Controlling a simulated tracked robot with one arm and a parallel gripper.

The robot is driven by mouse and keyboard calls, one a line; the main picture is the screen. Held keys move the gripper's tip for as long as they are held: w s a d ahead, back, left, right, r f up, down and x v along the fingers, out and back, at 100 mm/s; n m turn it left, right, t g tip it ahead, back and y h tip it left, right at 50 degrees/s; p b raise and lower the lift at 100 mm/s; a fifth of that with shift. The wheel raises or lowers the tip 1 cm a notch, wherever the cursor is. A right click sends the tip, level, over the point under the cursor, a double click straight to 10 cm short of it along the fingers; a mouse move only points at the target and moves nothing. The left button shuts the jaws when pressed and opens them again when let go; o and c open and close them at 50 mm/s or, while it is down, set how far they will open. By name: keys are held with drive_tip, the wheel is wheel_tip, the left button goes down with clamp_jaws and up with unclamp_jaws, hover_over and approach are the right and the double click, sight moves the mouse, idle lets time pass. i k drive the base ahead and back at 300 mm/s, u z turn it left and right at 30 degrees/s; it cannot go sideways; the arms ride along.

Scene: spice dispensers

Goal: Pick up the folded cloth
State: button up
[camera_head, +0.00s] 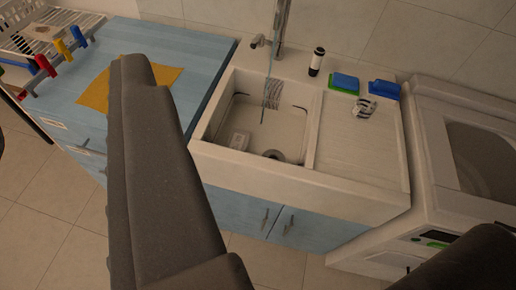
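An orange-yellow cloth (171,75) lies flat on the blue counter top at the upper left. My dark grey part crosses in front of it and hides some of it, so I cannot tell how it is folded. A small grey-and-white striped item, possibly a cloth (366,108), lies on the drainboard right of the sink basin. Of my gripper, a long dark grey part (150,150) rises from the bottom toward the cloth. I see nothing held, and cannot make out both fingertips or whether they touch anything.
A white sink (226,138) with a tap and a striped item hanging in it fills the middle. Blue and green sponges (345,83) and a dark bottle (316,61) stand behind the drainboard. Coloured clips (62,48) and a dish rack (50,30) are at the left; a white washing machine (428,105) is right.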

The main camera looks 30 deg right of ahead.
sight(240, 140)
drive_tip(key=z, duration=0.15)
drive_tip(key=i, duration=1)
drive_tip(key=u, duration=0.05)
